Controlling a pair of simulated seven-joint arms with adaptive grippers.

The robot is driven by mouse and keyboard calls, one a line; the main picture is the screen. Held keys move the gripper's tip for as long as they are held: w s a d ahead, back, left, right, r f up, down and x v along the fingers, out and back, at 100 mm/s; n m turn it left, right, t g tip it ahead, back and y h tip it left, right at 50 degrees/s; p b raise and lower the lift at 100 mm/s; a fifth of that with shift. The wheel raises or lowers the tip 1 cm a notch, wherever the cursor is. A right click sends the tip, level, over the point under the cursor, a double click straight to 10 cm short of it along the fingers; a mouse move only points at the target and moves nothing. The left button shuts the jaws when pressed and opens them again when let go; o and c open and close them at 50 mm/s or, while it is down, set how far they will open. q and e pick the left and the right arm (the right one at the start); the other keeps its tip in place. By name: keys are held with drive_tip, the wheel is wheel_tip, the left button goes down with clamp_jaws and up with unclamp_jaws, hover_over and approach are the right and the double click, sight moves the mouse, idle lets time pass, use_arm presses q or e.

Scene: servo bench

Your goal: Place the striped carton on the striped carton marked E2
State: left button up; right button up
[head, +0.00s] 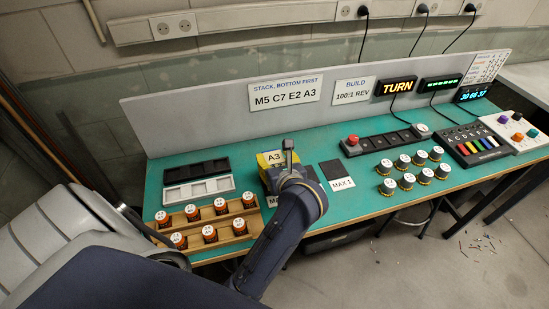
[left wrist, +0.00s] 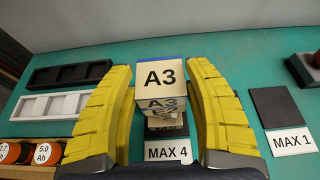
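The carton marked A3 (left wrist: 160,76) sits on top of a stack on the dark pad behind the MAX 4 card (left wrist: 168,152); it also shows in the head view (head: 273,157). Just under it, a carton with a partly hidden mark (left wrist: 166,115), perhaps E2, shows in the left wrist view. The lower cartons are mostly hidden. My left gripper (left wrist: 163,66) has its yellow fingers on both sides of the A3 carton, with narrow gaps seeming to show. The A3 carton looks level. My right gripper is in neither view.
A sign (head: 284,93) reads M5 C7 E2 A3, bottom first. An empty dark pad (head: 331,169) behind the MAX 1 card lies right of the stack. Black (head: 196,168) and white (head: 199,189) trays and a battery rack (head: 240,209) lie left.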

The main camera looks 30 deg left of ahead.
sight(274, 158)
use_arm(q)
drive_tip(key=o, duration=0.4)
drive_tip(key=shift+c, duration=0.2)
drive_tip(key=shift+r, duration=0.2)
drive_tip(key=shift+v, duration=2)
drive_tip(key=shift+w, duration=0.1)
